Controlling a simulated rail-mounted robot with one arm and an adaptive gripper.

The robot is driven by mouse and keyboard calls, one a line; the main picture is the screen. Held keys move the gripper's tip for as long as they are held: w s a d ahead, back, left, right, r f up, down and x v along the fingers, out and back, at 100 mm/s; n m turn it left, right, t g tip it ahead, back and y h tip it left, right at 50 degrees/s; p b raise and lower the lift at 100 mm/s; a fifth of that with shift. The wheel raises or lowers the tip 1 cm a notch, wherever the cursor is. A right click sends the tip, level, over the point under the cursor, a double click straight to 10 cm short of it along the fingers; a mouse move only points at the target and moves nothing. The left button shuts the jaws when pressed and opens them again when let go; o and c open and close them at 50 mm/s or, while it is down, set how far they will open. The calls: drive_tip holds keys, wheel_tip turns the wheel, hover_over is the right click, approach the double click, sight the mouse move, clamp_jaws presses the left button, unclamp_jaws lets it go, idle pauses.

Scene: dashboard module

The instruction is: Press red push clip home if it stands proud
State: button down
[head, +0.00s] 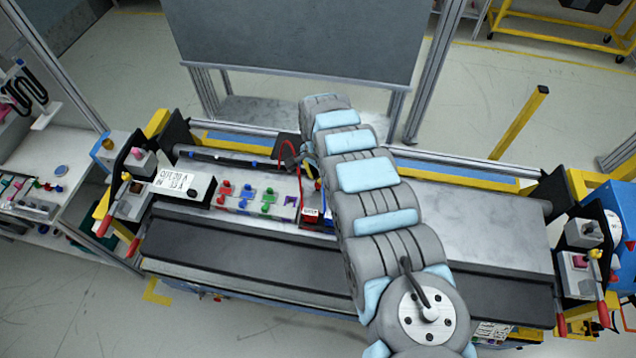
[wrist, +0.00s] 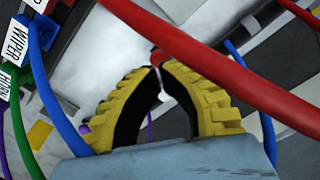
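In the wrist view my gripper (wrist: 158,64) has its two yellow ribbed fingers drawn together at the tips, with only a thin gap between them. A small red piece (wrist: 156,54) shows right at the fingertips. It may be the red push clip; its lower part is hidden, so I cannot tell whether it stands proud or is seated. Other small red pieces (head: 225,187) sit on the module to the left of my arm.
A thick red cable (wrist: 225,75) crosses close over the fingertips. A blue cable (wrist: 50,90) marked WIPER and a green cable (wrist: 20,135) run at the left. A red labelled connector (head: 310,216) stands beside my arm. The bench right of my arm (head: 460,215) is clear.

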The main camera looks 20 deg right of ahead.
sight(318, 184)
drive_tip(key=shift+f+b, duration=1.15)
drive_tip(key=shift+f, duration=0.95)
idle(0.6)
drive_tip(key=shift+r, duration=0.1)
drive_tip(key=shift+r+p, duration=2.85)
drive_tip(key=shift+r, duration=0.65)
drive_tip(key=shift+f, duration=0.1)
